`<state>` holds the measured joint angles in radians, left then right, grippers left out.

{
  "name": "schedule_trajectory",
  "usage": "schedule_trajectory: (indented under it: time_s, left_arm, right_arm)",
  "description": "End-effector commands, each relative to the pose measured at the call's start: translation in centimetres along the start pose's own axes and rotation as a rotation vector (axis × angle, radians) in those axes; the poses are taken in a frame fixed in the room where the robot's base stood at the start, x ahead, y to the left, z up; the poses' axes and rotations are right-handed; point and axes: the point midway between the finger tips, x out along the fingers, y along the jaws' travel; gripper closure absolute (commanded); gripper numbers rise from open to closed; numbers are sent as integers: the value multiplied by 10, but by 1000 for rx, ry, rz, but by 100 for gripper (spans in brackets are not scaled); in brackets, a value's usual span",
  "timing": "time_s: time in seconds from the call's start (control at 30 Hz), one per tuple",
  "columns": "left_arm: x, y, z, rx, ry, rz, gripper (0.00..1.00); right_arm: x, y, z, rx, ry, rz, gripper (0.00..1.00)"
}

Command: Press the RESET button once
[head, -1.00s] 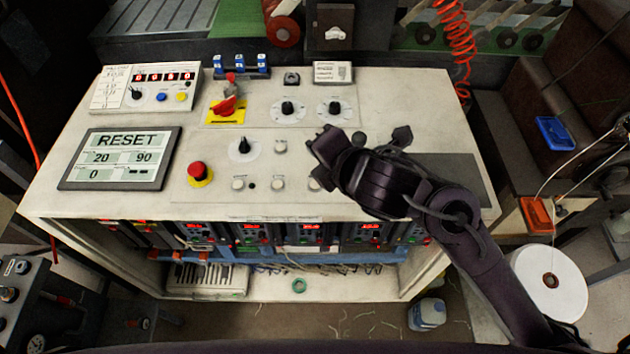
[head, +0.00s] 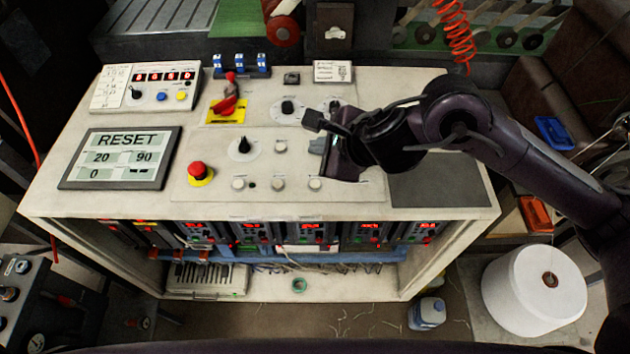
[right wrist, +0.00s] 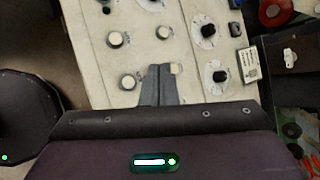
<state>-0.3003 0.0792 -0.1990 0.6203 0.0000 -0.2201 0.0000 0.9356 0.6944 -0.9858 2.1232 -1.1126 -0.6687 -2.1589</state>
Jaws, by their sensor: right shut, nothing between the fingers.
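A screen (head: 120,158) at the left of the console shows the word RESET above several numbers. Several round pale buttons sit on the middle panel, including an upper one (head: 281,146) and a lower right one (head: 315,184); their labels are too small to read, so I cannot tell which is RESET. My right gripper (head: 316,146) is shut and empty over the panel. In the right wrist view its grey fingertips (right wrist: 162,68) are beside a pale button (right wrist: 176,68) and partly cover it; contact is unclear. My left gripper is not in view.
A red emergency knob (head: 198,172) stands left of the pale buttons. A black knob (head: 243,146), dials (head: 287,107) and a red switch handle (head: 226,104) rise nearby. A counter box (head: 150,88) with blue and yellow buttons is at the back left.

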Motion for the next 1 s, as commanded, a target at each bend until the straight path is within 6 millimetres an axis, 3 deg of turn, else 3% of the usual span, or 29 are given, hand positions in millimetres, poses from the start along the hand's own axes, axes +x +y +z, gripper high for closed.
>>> schedule_trajectory:
  time_s: [0.27,0.7,1.0]
  left_arm:
    - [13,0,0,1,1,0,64]
    - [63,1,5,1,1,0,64]
    - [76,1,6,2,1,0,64]
  right_arm:
    - [11,9,-8,2,0,1,100]
    - [55,39,-39,2,-1,-2,100]
    - [62,45,-44,2,-2,-1,100]
